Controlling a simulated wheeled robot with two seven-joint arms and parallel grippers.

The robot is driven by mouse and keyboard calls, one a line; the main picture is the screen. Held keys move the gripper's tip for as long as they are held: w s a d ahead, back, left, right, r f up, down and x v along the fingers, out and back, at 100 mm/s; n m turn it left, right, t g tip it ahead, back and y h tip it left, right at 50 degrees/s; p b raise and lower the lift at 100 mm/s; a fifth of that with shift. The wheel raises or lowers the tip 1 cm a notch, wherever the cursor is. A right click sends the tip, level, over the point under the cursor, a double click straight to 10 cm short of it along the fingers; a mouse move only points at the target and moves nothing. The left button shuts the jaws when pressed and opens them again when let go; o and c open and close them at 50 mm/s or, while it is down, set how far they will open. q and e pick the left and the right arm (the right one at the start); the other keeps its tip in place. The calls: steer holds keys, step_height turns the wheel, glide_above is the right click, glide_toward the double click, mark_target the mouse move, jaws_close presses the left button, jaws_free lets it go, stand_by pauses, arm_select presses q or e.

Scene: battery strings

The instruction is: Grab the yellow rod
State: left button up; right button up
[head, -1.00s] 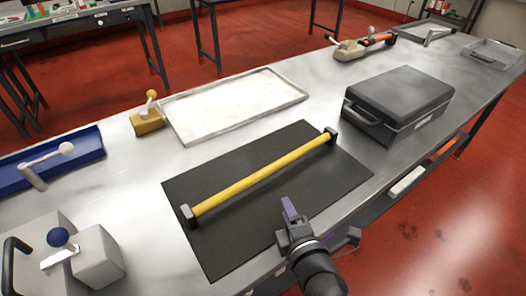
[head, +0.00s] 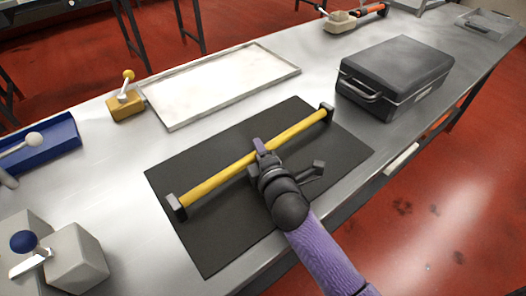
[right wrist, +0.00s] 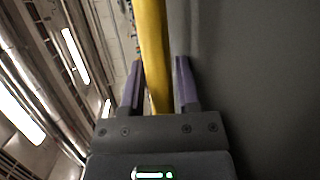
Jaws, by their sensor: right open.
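The yellow rod (head: 215,180) lies across the black mat (head: 215,240), held up at each end by a small dark end block. My right gripper (head: 262,152) is at the middle of the rod, reaching in from the front edge of the table. In the right wrist view the rod (right wrist: 154,50) runs between the two purple fingers of the gripper (right wrist: 158,88). The fingers are open, with a gap visible on the right side of the rod. My left gripper is not in view.
A white tray (head: 164,121) lies behind the mat. A black case (head: 395,75) stands to the right. A yellow block with a lever (head: 126,104), a blue tray (head: 55,148) and a grey box with a blue knob (head: 75,262) are at the left.

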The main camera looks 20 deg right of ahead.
jaws_close()
steer(key=shift+r, duration=0.1)
